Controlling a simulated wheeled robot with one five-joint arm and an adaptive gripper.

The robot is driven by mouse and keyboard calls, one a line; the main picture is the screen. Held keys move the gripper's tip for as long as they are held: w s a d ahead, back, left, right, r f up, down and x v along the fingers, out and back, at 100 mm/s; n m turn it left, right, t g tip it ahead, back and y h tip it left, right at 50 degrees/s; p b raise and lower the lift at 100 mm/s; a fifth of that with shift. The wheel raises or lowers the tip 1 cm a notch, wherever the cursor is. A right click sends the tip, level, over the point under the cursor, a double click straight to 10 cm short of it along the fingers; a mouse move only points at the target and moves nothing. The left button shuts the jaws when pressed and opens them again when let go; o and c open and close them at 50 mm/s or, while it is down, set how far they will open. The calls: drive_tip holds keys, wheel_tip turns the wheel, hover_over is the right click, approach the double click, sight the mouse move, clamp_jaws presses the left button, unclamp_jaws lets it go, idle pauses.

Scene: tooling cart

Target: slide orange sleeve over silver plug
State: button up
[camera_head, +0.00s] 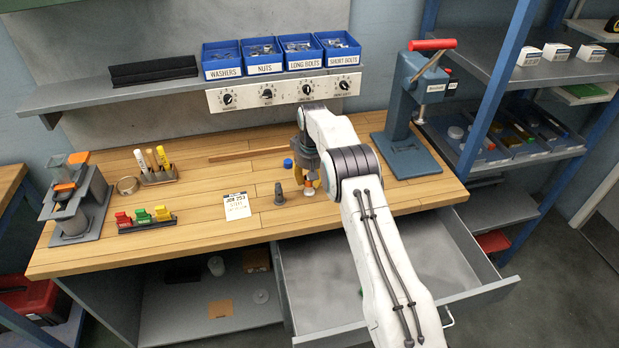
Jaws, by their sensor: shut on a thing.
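My gripper (306,176) is over the workbench, right of its middle, pointing down with its fingers closed. It is shut on a small orange piece, which I take to be the orange sleeve (309,183); my arm and fingers hide part of it. A small silver piece (309,192), apparently the silver plug, shows directly below the orange at the bench top. I cannot tell whether the sleeve is around the plug or just above it. A dark grey peg (279,195) stands upright on the bench to the left of my gripper.
A blue round knob (288,163) shows beside my gripper. A job card (237,206) lies to the left. A grey press (407,140) stands at the right. A clip rack (146,219) and a grey fixture (92,208) are at the left. The drawer (470,268) below is open.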

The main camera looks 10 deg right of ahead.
drive_tip(key=shift+f+b, duration=1)
drive_tip(key=shift+f, duration=0.45)
idle(1.4)
drive_tip(key=o, duration=1.3)
drive_tip(key=shift+o, duration=0.2)
drive_tip(key=shift+r, duration=0.1)
drive_tip(key=shift+r+p, duration=2.95)
drive_tip(key=shift+r, duration=4.2)
